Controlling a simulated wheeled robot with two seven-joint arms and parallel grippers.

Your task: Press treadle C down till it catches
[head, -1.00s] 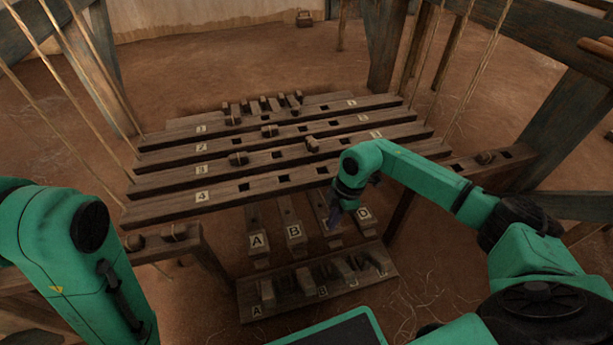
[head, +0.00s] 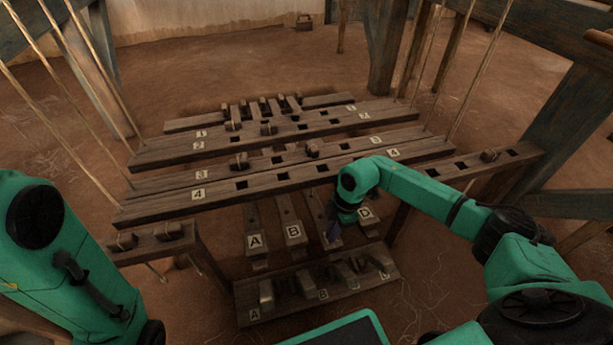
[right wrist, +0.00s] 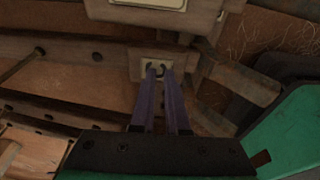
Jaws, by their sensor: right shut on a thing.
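Treadles A (head: 255,241), B (head: 294,231) and D (head: 365,213) show their letter plates in the head view. Treadle C (head: 316,205) lies between B and D; my gripper hides its plate there. My right gripper (head: 333,235) reaches down at the front end of C. In the right wrist view its two purple fingers (right wrist: 160,70) meet a pale plate on a wooden block, probably C's, with the letter covered. The jaws look nearly closed there. A low catch board (head: 290,308) with several wooden catches stands in front. Whether C is caught cannot be told. My left gripper is out of view.
Numbered bars 1 to 4, such as bar 4 (head: 260,185), lie across above the treadles. Cords hang at both sides. Bare earth lies around the frame.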

